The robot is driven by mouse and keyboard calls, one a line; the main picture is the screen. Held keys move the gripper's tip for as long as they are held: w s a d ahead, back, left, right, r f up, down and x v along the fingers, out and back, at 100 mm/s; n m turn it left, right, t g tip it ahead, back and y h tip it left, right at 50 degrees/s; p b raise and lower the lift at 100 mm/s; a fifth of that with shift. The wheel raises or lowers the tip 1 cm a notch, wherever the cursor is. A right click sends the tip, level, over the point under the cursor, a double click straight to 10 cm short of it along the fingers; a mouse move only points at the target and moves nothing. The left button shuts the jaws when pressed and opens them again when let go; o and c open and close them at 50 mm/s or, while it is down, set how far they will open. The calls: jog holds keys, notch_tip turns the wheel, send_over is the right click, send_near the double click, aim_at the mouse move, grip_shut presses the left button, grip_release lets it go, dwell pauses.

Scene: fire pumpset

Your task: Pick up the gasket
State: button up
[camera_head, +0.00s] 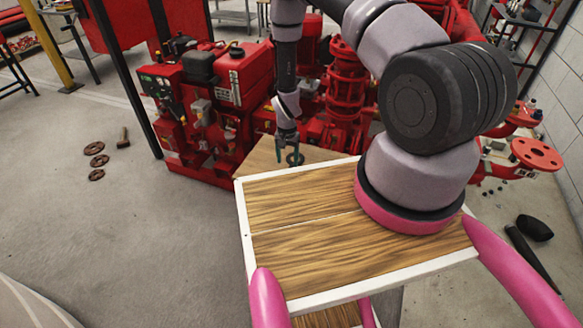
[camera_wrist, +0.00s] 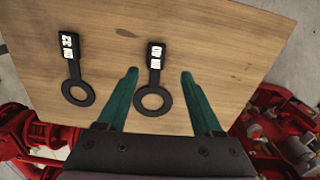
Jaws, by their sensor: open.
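Two dark ring gaskets with labelled tabs lie flat on a wooden board in the wrist view. One gasket (camera_wrist: 153,88) lies between the spread green fingers of my gripper (camera_wrist: 160,73), its tab pointing to the top of the picture and its ring near the palm. The other gasket (camera_wrist: 75,80) lies to the left, outside the fingers. My gripper is open and empty; I cannot tell its exact height above the board. In the head view my gripper (camera_head: 289,155) is over the board, beside a dark ring (camera_head: 295,158).
The wooden board (camera_wrist: 215,40) is otherwise clear. Red pump machinery (camera_head: 215,110) stands behind and left of it. Several brown flanges (camera_head: 95,161) and a hammer (camera_head: 123,139) lie on the floor at left. A red flanged pipe (camera_head: 537,153) is at right.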

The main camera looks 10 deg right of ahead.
jog(key=f, duration=0.4)
jog(key=shift+d+f, duration=0.25)
jog(key=shift+d, duration=0.1)
grip_shut()
jog(key=shift+r, duration=0.15)
